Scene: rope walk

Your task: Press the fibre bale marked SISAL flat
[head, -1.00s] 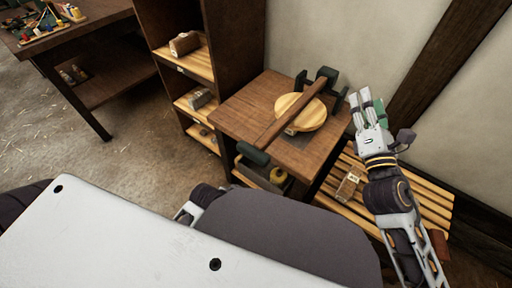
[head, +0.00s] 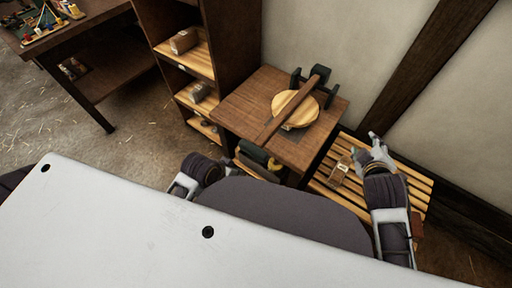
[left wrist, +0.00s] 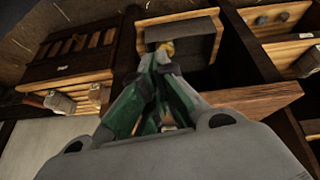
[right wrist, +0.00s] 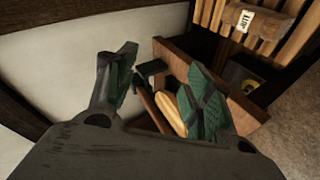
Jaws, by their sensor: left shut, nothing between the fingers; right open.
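A press stands on the small wooden table, with a round pale wooden plate (head: 295,108) and a long wooden lever (head: 290,110) that ends in a dark grip (head: 256,153). A small edge of something with a pale label (head: 287,127) shows under the plate; its marking is unreadable. My left gripper (head: 180,187) is low, left of the table, mostly hidden by my body; its fingers are shut and empty in the left wrist view (left wrist: 160,95). My right gripper (head: 375,142) is above the slatted bench, right of the press; it is open and empty in the right wrist view (right wrist: 163,88).
A bale (head: 340,170) lies on the slatted bench (head: 415,190); its label looks like JUTE in the right wrist view (right wrist: 240,18). A shelf unit (head: 232,45) left of the table holds wrapped bales (head: 183,41). A workbench (head: 90,30) stands at the far left. The wall is close behind the press.

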